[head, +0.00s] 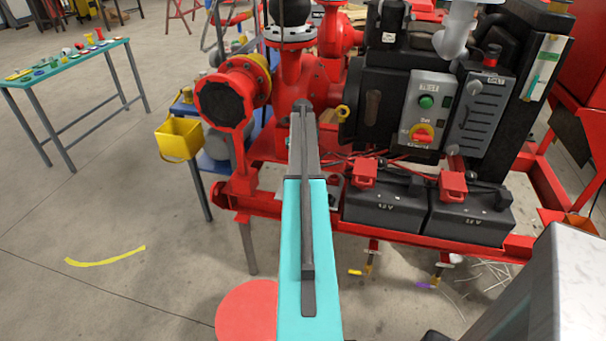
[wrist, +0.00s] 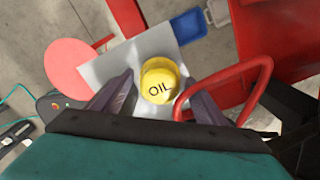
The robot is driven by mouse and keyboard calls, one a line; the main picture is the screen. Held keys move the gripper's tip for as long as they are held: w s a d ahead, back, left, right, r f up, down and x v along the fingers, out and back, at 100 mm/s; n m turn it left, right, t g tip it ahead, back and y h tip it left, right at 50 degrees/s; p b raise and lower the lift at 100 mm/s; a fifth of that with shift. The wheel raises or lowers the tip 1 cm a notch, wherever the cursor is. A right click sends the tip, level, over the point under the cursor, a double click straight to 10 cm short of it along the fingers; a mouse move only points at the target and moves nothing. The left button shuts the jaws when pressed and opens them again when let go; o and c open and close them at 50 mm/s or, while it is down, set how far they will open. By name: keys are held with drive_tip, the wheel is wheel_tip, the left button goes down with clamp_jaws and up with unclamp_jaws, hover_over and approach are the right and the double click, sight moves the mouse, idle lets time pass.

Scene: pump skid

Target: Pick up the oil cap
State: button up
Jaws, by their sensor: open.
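The oil cap (wrist: 158,76) is yellow and round, with OIL in black letters on it. In the wrist view it lies in the middle, between the fingers of my gripper (wrist: 157,90). My gripper is open, with one dark finger on each side of the cap. I cannot tell whether either finger touches it. Behind the cap lies a pale grey plate (wrist: 105,69). I cannot make out the cap in the head view, where a teal and dark long shape covers the middle.
A red curved handle (wrist: 229,82) arches close to the right finger. A red round disc (wrist: 72,67) lies at upper left. In the head view, the red pump skid (head: 300,75) carries two black batteries (head: 470,212).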

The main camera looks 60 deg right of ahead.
drive_tip(key=shift+c, duration=0.3)
drive_tip(key=c, duration=1.2)
drive_tip(key=shift+r+b, duration=0.8)
drive_tip(key=shift+r, duration=4.2)
drive_tip(key=shift+r, duration=0.1)
